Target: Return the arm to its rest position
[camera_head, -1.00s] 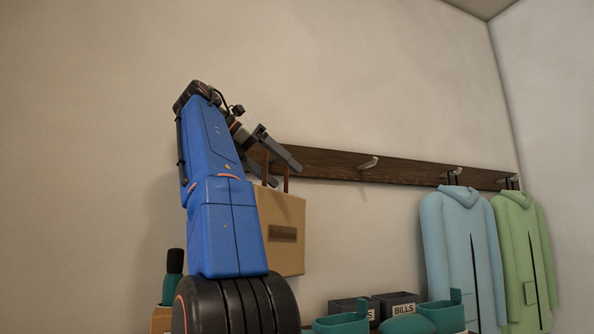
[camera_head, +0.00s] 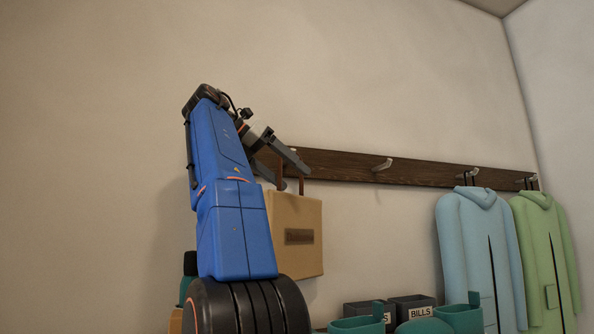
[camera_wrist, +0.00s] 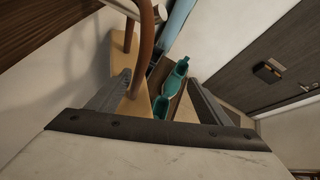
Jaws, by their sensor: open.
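My gripper (camera_head: 284,165) is open at the top of my raised blue arm, in front of the wall rail. A tan bag (camera_head: 297,235) with brown handles hangs just below it, partly behind my arm. In the wrist view my gripper (camera_wrist: 160,95) has its two fingers spread wide. The bag's brown handle (camera_wrist: 146,40) rises between the fingers, close to the left one. I cannot tell whether that finger touches the bag.
A dark wooden rail (camera_head: 345,166) with light hooks runs along the wall. A blue coat (camera_head: 468,250) and a green coat (camera_head: 541,245) hang at right. Below stand grey bins, one marked BILLS (camera_head: 421,311), and teal containers (camera_head: 358,323). The wall above is bare.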

